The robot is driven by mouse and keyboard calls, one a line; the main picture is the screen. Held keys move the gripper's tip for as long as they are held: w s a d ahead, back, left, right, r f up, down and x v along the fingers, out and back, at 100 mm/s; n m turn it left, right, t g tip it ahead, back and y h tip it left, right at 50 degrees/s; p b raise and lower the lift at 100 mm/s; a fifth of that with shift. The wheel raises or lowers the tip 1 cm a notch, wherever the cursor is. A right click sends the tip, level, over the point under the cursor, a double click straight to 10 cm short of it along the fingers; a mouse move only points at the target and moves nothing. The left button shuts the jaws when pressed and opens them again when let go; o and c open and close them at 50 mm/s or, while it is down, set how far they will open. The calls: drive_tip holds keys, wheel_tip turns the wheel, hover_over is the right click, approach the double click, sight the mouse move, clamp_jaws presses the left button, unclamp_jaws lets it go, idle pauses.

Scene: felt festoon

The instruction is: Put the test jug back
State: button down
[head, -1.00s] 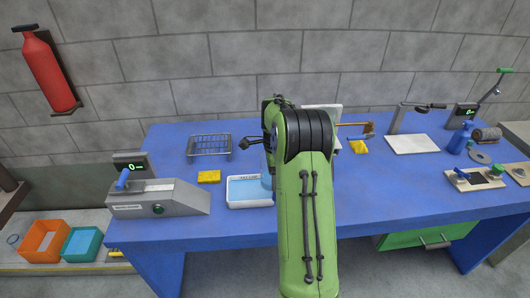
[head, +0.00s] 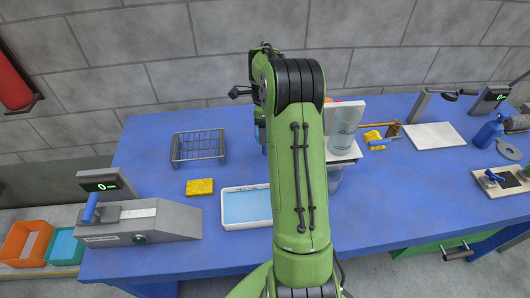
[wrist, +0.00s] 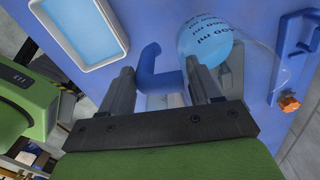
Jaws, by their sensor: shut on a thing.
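In the wrist view my gripper (wrist: 165,85) is shut on the handle, with the jug's body up and to the right of the fingers. In the head view my green arm hides the gripper.
A white tray (head: 227,218) of blue liquid is left of my arm, with a yellow sponge (head: 199,187) and wire basket (head: 198,146) behind. A clear cylinder shape (head: 346,125) shows before a white panel.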

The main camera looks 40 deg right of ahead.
drive_tip(key=f, duration=0.3)
drive_tip(key=f+m+b, duration=0.1)
drive_tip(key=f, duration=0.3)
drive_tip(key=w+a+f+m+b, duration=0.1)
drive_tip(key=f, duration=0.2)
drive_tip(key=shift+f, duration=0.15)
drive_tip(key=shift+c, duration=1.1)
unclamp_jaws()
drive_tip(key=shift+m, duration=0.3)
